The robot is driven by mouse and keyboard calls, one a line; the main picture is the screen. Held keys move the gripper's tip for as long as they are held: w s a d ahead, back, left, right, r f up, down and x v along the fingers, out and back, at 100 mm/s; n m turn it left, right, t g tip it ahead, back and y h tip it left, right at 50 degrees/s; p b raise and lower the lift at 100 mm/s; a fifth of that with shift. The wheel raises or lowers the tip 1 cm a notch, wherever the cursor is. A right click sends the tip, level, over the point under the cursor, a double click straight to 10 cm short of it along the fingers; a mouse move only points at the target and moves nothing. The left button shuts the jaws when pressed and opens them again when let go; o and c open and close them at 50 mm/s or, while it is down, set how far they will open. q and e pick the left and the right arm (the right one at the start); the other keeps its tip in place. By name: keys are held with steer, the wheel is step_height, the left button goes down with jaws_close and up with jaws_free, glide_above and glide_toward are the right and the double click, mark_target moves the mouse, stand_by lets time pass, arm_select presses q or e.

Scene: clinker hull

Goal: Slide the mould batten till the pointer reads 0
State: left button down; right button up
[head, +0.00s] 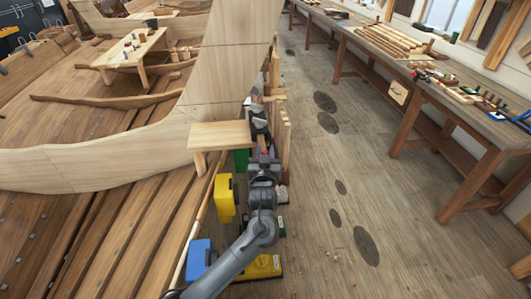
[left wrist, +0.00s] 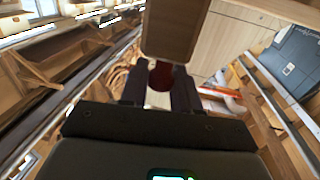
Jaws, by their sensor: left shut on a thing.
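My left gripper (head: 262,140) is beside the wooden hull, just right of a small wooden shelf. The left wrist view shows its two dark fingers (left wrist: 160,97) shut on a dark red piece (left wrist: 161,74), perhaps a knob. A broad brown wooden block (left wrist: 175,28) is directly beyond the red piece; I cannot tell whether it is part of the mould batten. In the head view the gripper's fingertips and what they hold are small and partly hidden. No pointer or scale can be made out in either view. My right gripper is not in view.
The small wooden shelf (head: 221,134) is close to the left of my gripper. A yellow box (head: 225,198) and a blue box (head: 198,258) are left of my arm. Upright wooden pieces (head: 283,140) stand just right of the gripper. The floor (head: 350,170) to the right is mostly clear, up to a long workbench (head: 437,88).

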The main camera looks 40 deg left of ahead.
arm_select(q)
steer(key=x, duration=0.2)
steer(key=shift+w+a, duration=0.15)
steer(key=shift+a, duration=0.2)
steer(key=shift+w+a, duration=0.1)
steer(key=c, duration=0.9)
jaws_free()
steer(key=v, duration=1.1)
